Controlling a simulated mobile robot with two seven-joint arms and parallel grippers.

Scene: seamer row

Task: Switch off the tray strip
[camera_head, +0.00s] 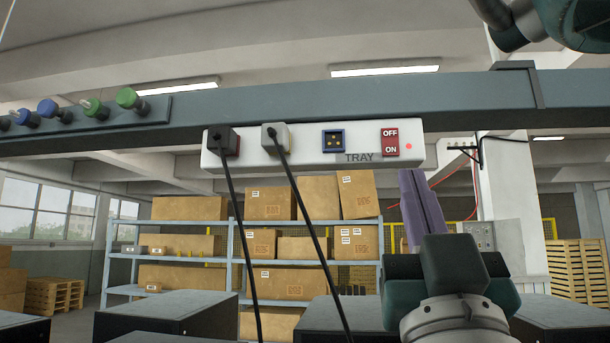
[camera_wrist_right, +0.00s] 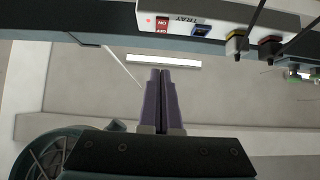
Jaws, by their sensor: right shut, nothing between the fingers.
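The white tray strip (camera_head: 308,161) is fixed under a blue-grey beam, and the word TRAY is printed on it. Its red rocker switch (camera_head: 390,142), marked OFF above and ON below, sits near the right end beside a small lit red light (camera_head: 408,146). My right gripper (camera_head: 411,175), with purple fingers, is shut and empty, just below the strip's right end and apart from the switch in the picture. In the right wrist view the fingers (camera_wrist_right: 159,75) are together, and the strip (camera_wrist_right: 218,17) with its switch (camera_wrist_right: 162,24) shows at the top. My left gripper is not in view.
A dark plug (camera_head: 222,140) and a pale plug (camera_head: 275,137) sit in the strip, with black cords hanging down. A blue-framed socket (camera_head: 333,140) is empty. The beam (camera_head: 300,100) runs across above. Green and blue knobs (camera_head: 95,108) are at left. Dark boxes stand below.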

